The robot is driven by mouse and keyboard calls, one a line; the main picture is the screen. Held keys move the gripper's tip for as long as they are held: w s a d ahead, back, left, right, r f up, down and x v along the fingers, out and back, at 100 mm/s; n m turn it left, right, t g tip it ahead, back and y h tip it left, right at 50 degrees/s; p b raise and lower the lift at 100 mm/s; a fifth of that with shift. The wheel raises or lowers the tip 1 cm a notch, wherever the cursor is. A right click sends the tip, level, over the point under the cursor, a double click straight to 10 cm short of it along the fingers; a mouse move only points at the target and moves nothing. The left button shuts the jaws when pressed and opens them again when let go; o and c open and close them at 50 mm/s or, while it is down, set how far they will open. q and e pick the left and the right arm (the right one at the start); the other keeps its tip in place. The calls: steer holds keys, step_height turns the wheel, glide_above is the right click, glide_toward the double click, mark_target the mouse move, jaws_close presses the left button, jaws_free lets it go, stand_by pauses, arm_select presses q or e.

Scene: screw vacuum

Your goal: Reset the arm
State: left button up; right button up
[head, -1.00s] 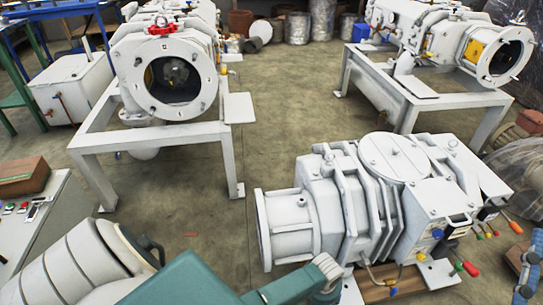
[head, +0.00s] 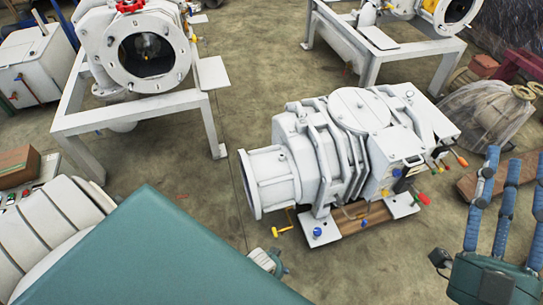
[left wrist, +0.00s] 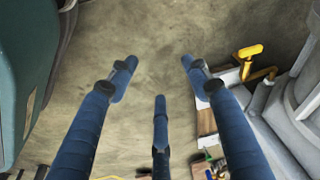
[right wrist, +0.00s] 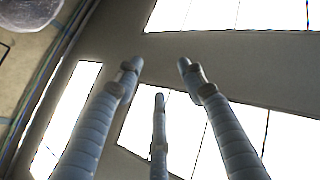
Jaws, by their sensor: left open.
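My left arm's teal link (head: 190,255) crosses the bottom left of the head view. Its gripper's fingers are hidden there. In the left wrist view my left gripper (left wrist: 159,75) has three blue fingers spread apart and empty, above concrete floor. My right gripper (head: 515,168) stands at the right edge of the head view with its blue fingers pointing up, apart and empty. In the right wrist view the same gripper (right wrist: 158,75) faces the ceiling and bright windows, with nothing between its fingers.
A white vacuum pump (head: 345,150) sits on the floor ahead, its yellow handle (left wrist: 250,50) close to the left gripper's right side. A white machine on a frame (head: 145,50) stands at back left, another (head: 400,40) at back right. A wrapped object (head: 490,110) lies at right.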

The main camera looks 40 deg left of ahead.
arm_select(q)
steer(key=shift+s+a, duration=0.1)
steer(key=shift+s, duration=0.3)
